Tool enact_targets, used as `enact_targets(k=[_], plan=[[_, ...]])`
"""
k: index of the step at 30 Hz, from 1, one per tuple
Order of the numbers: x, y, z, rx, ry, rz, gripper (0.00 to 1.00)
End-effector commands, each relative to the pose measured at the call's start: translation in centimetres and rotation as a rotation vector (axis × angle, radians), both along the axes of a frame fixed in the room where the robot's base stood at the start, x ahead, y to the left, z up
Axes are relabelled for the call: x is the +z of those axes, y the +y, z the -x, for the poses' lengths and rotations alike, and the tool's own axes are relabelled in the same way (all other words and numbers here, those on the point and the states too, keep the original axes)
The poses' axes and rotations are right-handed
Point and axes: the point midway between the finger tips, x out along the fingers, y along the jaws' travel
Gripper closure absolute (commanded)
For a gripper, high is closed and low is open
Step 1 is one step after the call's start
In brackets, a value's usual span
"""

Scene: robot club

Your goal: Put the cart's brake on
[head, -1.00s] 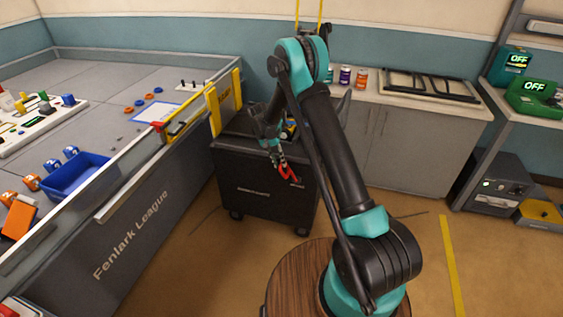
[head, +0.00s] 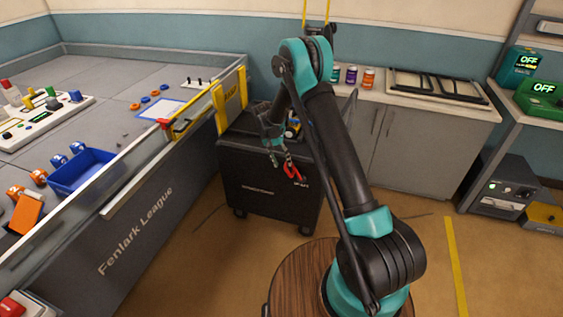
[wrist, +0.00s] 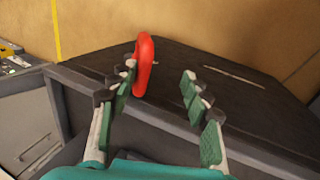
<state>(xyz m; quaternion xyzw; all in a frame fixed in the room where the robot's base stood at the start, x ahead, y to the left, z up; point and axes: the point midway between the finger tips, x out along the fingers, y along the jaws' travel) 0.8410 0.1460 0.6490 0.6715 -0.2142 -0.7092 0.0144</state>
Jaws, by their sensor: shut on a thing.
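The cart (head: 262,190) is a dark box on casters, standing against the end of the arena table. A red brake lever (head: 291,171) is on its upper front, beside a small white label; it also shows in the wrist view (wrist: 144,62). My gripper (head: 278,157) is at the lever, its fingers pointing down to it. In the wrist view, the lever lies against the left finger, with the right finger (wrist: 201,105) apart from it in the picture. The lever's base is partly hidden.
The arena table (head: 150,215) with a blue bin (head: 85,172) borders the cart's left. A grey cabinet (head: 425,145) stands right. A round wooden top (head: 290,285) is in front. Open floor lies between.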

Motion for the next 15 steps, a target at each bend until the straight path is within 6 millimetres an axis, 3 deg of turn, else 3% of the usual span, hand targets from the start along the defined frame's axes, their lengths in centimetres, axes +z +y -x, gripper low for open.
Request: enact_targets(k=[8,15], plan=[[1.5,0.8,-0.1,0.005,-0.001,-0.005,0.66],[6.0,2.1,-0.6,0.002,-0.001,-0.003,0.66]])
